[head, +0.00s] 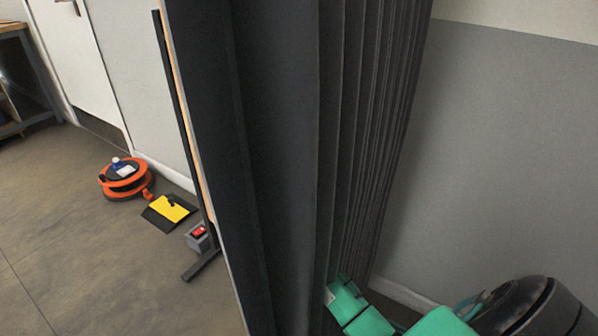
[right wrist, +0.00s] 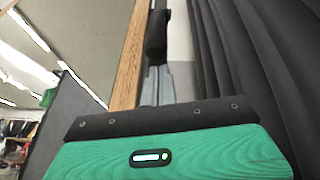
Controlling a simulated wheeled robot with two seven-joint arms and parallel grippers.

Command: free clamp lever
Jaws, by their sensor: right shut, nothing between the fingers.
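A dark, rounded handle-like piece (right wrist: 157,35), which may be the clamp lever, shows in the right wrist view above a grey metal part (right wrist: 152,84). It lies beside a wooden strip (right wrist: 128,52); I cannot tell its exact position. My right gripper (right wrist: 158,118) is green with a black front edge, fills the bottom of that view and is shut and empty. It is below the handle-like piece in the picture; contact cannot be told. In the head view my green right arm reaches behind the dark folds at lower right, its tip hidden. My left gripper is not in view.
A tall dark curtain (head: 345,120) and a dark panel (head: 270,150) block the middle of the head view. An orange cable reel (head: 112,192), a yellow-and-black item (head: 170,209) and a grey box with a red switch (head: 198,236) are on the left. The left floor is mostly clear.

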